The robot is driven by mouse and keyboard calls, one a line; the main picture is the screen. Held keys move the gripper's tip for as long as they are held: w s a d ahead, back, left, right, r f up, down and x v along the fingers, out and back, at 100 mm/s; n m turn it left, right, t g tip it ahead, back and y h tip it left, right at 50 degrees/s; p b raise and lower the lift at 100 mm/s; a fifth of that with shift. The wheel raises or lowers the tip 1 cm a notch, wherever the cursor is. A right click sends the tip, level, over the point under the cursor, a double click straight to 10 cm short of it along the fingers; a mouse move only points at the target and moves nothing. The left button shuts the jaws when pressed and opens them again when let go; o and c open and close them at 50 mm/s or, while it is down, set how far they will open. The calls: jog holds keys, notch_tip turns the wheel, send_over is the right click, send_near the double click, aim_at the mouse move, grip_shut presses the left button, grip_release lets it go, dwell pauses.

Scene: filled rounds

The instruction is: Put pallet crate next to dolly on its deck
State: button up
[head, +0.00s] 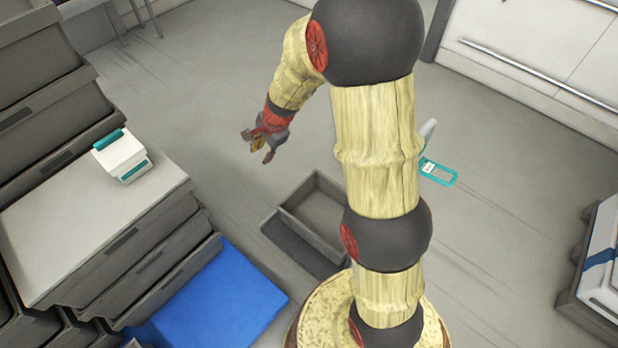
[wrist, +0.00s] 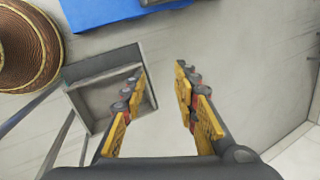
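A grey, empty, open-topped crate (head: 312,212) rests on the floor left of my arm; I take it as the pallet crate. In the wrist view the crate (wrist: 72,92) lies left of my fingers, its right side partly hidden by the left finger. A flat blue slab (head: 230,300), possibly the dolly's deck, lies low beside the crate stack; its edge shows in the wrist view (wrist: 110,12). No wheels or handle are visible on it. My gripper (head: 258,148) is open and empty, with its fingers (wrist: 161,72) apart, above the floor and up-left of the crate.
Stacked grey crates (head: 125,265) fill the left, with a white box with teal trim (head: 122,157) on top. A teal-handled object (head: 440,172) is right of my arm. A white container with a blue band (head: 602,270) stands right. White cabinets (head: 540,45) line the back. Floor between is clear.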

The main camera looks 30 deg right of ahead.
jog(key=s+a+r+n+t, duration=0.1)
jog(key=s+a+r+n, duration=0.2)
jog(key=s+r+n, duration=1.35)
jog(key=s+d+r+h, duration=0.1)
jog(key=s+r, duration=0.2)
jog(key=s, duration=0.4)
jog(key=s+d+r+h, duration=0.1)
jog(key=s+r, duration=0.3)
jog(key=s, duration=0.3)
jog(key=shift+r+t, duration=0.25)
jog(key=shift+t, duration=0.15)
